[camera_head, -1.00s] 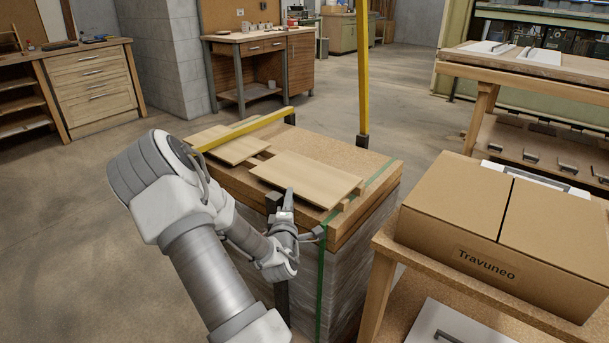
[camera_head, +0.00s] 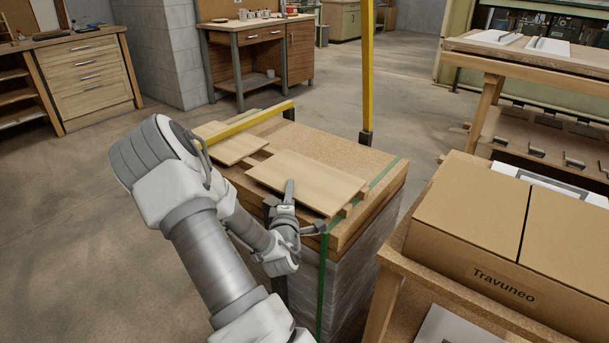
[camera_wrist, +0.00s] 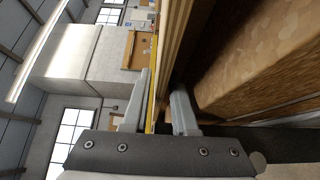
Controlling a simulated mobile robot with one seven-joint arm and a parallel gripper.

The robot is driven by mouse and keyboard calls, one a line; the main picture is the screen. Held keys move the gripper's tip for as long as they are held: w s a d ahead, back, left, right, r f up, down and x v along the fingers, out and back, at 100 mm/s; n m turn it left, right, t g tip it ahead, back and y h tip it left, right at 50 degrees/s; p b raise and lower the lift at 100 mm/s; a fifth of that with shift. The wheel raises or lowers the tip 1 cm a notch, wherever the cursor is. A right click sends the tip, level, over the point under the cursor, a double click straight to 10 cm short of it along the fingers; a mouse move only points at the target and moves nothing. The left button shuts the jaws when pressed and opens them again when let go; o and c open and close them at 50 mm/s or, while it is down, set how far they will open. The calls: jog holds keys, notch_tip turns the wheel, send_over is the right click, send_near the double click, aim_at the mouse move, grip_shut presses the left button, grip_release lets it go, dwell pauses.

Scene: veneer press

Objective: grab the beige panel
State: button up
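A flat beige panel (camera_head: 308,181) lies on wooden strips on top of a strapped stack. A second, similar light panel (camera_head: 234,149) lies behind it to the left; the task line does not tell them apart. My gripper (camera_head: 300,208) is at the near long edge of the front panel, with one finger overlapping that edge in the head view. In the wrist view my gripper (camera_wrist: 160,105) has its two fingers apart, with wood edges (camera_wrist: 173,45) showing in and beyond the gap. I cannot tell whether either finger touches the panel.
The particleboard stack top (camera_head: 330,147) carries both panels. A yellow bar (camera_head: 245,125) crosses its back left, and a yellow post (camera_head: 367,70) stands behind. A cardboard box (camera_head: 500,235) sits on a bench close at right. Open floor lies at left.

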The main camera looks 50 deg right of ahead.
grip_shut()
jog(key=shift+r, duration=0.1)
dwell(1.3)
